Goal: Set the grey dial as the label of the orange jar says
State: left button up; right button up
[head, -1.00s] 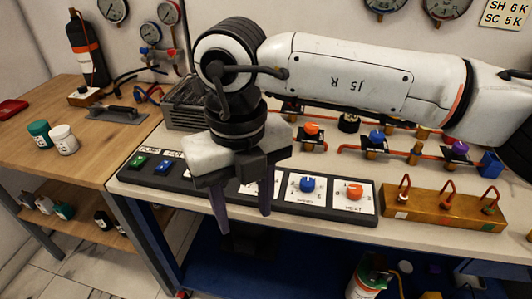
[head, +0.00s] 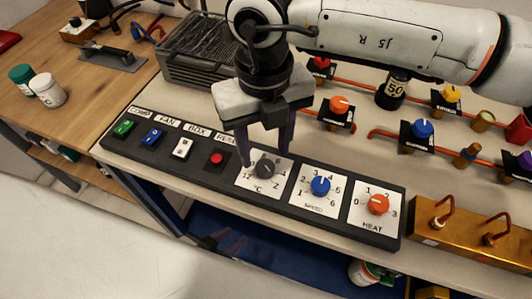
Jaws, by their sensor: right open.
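The grey dial (head: 265,169) sits on a white °C plate on the dark control strip. Its scale is partly covered by my right gripper and I cannot read its setting surely. My right gripper (head: 264,158) is open, pointing down, with one finger at each side of the dial. I cannot tell whether the fingers touch it. A pale, blurred link of my own fills the lower left; I cannot make out my left gripper's jaws. No orange jar is recognisable.
On the strip, a blue SPEED dial (head: 320,186) and an orange HEAT dial (head: 378,204) are right of the grey dial. Several push buttons, including a red one (head: 217,159), are left. Valves on copper pipes and a brass block (head: 455,235) stand behind and right.

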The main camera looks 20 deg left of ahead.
aim_at(265, 166)
jog(key=shift+w+f, duration=0.1)
jog(key=shift+f, duration=2.35)
